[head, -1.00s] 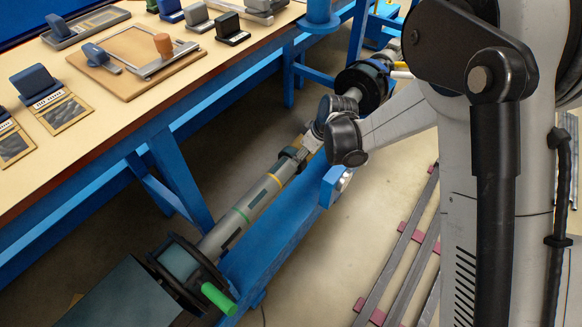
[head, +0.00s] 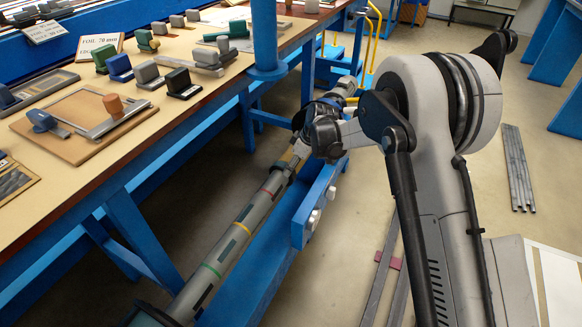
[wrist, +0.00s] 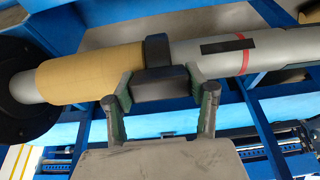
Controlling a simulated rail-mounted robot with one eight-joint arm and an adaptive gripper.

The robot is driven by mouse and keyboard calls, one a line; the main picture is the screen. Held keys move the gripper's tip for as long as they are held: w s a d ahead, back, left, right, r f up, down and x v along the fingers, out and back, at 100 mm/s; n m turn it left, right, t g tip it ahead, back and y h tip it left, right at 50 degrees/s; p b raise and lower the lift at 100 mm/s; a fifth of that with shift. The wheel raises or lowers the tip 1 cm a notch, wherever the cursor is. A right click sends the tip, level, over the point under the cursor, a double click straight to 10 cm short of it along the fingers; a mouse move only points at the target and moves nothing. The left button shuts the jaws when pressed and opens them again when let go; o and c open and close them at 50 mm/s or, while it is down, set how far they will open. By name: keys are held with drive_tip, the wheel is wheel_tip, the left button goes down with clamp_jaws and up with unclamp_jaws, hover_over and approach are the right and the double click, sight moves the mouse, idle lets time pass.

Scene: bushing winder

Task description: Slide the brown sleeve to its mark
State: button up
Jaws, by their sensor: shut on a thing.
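The brown sleeve (wrist: 90,72) is a tan cylinder around the grey bar (wrist: 200,50) in the wrist view. Its left end is a short way from a black flange (wrist: 22,78). A dark collar (wrist: 157,50) with a grey block (wrist: 160,86) touches or nearly touches the sleeve's right end. My gripper (wrist: 163,92) has its green-padded fingers either side of this block and is shut on it. A red band (wrist: 243,53) and a dark rectangle lie on the bare bar to the right. In the head view my gripper (head: 297,150) is at the bar's far part; the sleeve is mostly hidden.
Yellow (head: 243,226) and green (head: 211,268) bands mark the bar's nearer part. A blue beam (head: 270,255) runs alongside. The workbench (head: 150,130), with blocks and tools on it, stands to the left. A blue post (head: 264,40) rises at its edge.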

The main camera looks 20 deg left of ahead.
drive_tip(key=shift+w+r, duration=0.1)
drive_tip(key=shift+w, duration=0.15)
drive_tip(key=o, duration=1.7)
drive_tip(key=shift+w, duration=0.1)
drive_tip(key=shift+d+r, duration=0.1)
drive_tip(key=v, duration=1.1)
drive_tip(key=shift+d+r, duration=0.2)
drive_tip(key=shift+r, duration=0.1)
drive_tip(key=shift+d, duration=0.1)
